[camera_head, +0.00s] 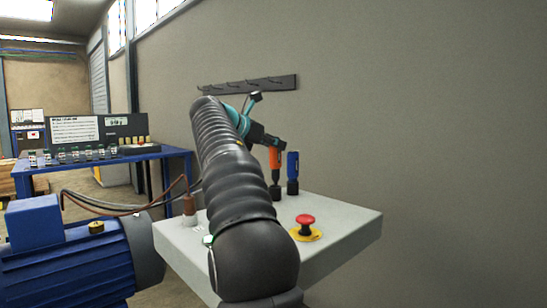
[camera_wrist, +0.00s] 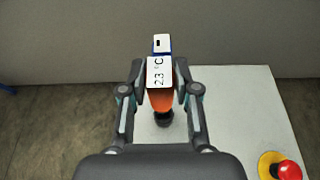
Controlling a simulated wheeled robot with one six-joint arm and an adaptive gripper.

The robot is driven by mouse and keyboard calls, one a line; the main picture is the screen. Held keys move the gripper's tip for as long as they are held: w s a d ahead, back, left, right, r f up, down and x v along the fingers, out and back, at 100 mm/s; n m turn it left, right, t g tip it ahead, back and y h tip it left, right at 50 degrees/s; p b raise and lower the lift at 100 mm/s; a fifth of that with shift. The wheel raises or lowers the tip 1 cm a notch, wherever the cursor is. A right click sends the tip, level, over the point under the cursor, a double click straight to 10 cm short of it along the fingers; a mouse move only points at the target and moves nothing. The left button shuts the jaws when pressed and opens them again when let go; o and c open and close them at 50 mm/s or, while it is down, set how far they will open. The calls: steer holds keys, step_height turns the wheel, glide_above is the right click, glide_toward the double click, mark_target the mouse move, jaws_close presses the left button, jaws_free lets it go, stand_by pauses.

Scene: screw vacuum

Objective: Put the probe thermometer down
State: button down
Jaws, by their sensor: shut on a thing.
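The probe thermometer (camera_head: 275,157) is orange, with a white top that reads 23 °C in the wrist view (camera_wrist: 160,72). My gripper (camera_wrist: 160,80) is shut on it, one finger on each side; in the head view my gripper (camera_head: 266,140) is at its upper part. The thermometer hangs upright over a black holder (camera_head: 275,192) on the grey table (camera_head: 345,222). A short dark stem shows between its orange body and the holder. I cannot tell how far the probe tip is inside the holder.
A blue tool (camera_head: 293,165) stands upright in a black holder close beside the thermometer. A red emergency button (camera_head: 305,221) on a yellow base sits near the table front. A blue motor (camera_head: 70,255) is at left. A wall rack (camera_head: 250,85) hangs behind my arm.

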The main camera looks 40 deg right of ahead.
mark_target(271, 155)
steer(key=shift+s+f+b, duration=0.15)
steer(key=shift+f+b, duration=0.25)
steer(key=shift+f, duration=1.65)
steer(key=c, duration=1.1)
jaws_free()
steer(key=shift+c, duration=0.2)
steer(key=o, duration=0.3)
steer(key=shift+d+f, duration=0.15)
steer(key=shift+r, duration=0.25)
steer(key=shift+a+r, duration=0.3)
steer(key=shift+a, duration=0.2)
steer(key=w+v, duration=0.1)
steer(key=v, duration=1)
steer(key=shift+s+p, duration=0.4)
steer(key=shift+s, duration=0.1)
steer(key=shift+a, duration=0.15)
